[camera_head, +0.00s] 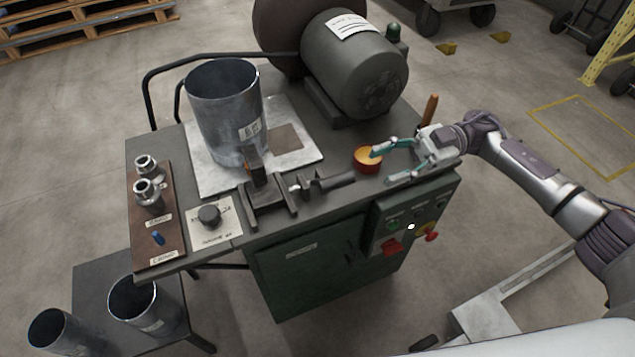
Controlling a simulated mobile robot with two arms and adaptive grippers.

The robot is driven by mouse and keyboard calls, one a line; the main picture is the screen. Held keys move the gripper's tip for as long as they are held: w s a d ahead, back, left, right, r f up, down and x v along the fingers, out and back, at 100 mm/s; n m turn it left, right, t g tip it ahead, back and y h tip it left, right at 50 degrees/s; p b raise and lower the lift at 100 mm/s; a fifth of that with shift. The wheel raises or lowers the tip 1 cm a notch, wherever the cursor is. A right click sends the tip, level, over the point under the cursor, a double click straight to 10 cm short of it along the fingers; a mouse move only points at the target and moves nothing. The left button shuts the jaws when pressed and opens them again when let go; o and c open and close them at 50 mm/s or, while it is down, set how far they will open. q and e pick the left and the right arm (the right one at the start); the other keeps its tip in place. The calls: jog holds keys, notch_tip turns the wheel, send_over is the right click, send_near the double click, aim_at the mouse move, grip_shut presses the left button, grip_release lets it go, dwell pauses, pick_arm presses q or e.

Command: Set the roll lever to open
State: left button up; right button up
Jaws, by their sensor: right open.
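An upright lever with an orange-brown handle (431,107) stands at the right back edge of the machine table, just behind my right gripper. It may be the roll lever, but I cannot read a label on it or tell its setting. My right gripper (383,166) is open, its teal fingers spread and pointing left over the table's right end. Nothing is between the fingers. My left gripper is out of view.
The forming machine has a large motor (352,62) at the back and a metal duct cylinder (222,115) on a plate. A dial (209,215), a brown tool board (155,205) and a control panel (408,220) line the front. More cylinders (140,303) stand lower left.

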aim_at(340, 180)
jog(key=p+x, duration=0.2)
jog(key=x, duration=0.9)
jog(key=shift+a+r, duration=0.1)
jog(key=shift+s+a+p, duration=0.15)
jog(key=shift+a+p, duration=0.15)
jog(key=shift+a, duration=0.1)
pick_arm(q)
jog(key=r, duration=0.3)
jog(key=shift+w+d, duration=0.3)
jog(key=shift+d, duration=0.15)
pick_arm(e)
jog(key=shift+c, duration=1.1)
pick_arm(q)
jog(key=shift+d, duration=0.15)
pick_arm(e)
grip_shut()
